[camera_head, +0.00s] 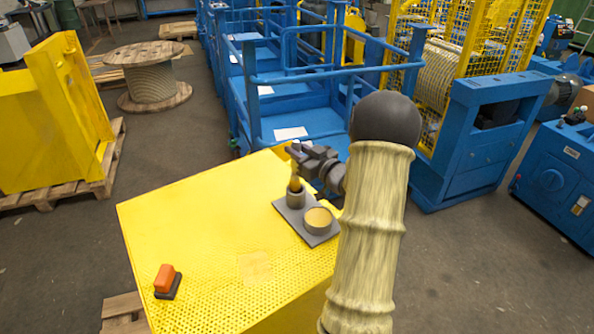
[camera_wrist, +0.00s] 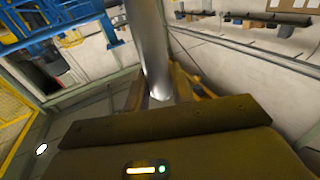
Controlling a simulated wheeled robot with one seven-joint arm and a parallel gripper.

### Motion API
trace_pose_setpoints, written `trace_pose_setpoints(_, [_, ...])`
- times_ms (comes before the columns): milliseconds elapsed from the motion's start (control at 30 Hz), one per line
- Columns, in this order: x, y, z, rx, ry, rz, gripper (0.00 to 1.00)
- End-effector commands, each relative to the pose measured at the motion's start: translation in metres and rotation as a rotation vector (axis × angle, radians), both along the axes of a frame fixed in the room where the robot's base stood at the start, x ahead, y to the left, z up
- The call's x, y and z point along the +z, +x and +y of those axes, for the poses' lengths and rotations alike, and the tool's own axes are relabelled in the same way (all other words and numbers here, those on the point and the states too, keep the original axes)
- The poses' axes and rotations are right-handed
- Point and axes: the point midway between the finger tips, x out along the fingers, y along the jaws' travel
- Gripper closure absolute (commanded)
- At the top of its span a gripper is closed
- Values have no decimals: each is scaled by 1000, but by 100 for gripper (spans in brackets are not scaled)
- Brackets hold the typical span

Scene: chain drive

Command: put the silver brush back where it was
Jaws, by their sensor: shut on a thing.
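The silver brush shows in the wrist view as a smooth grey shaft (camera_wrist: 154,45) between the two fingers of my gripper (camera_wrist: 163,90). My gripper is shut on it. In the head view my gripper (camera_head: 297,160) is just above a grey cup (camera_head: 296,198) on a grey plate (camera_head: 291,222). A yellow-orange upright piece (camera_head: 295,183) shows at the cup's mouth; I cannot tell whether it is part of the brush. The brush's lower end is not clearly seen, so I cannot tell whether it is in the cup.
A wide round tin (camera_head: 318,221) with a yellow top stands on the plate beside the cup. The plate is at the right of a yellow perforated table (camera_head: 190,226). An orange and black block (camera_head: 167,281) lies at the front left. The table's middle is clear. Blue machinery (camera_head: 300,115) stands behind.

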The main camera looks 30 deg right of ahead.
Motion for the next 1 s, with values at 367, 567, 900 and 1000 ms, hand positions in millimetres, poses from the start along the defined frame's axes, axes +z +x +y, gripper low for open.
trace_pose_setpoints(367, [-23,0,4,4,7,31,100])
trace_pose_setpoints(567, [-45,-1,4,4,9,35,100])
trace_pose_setpoints(900, [-60,-2,3,3,8,32,100])
trace_pose_setpoints(1000, [-60,-2,3,3,7,30,61])
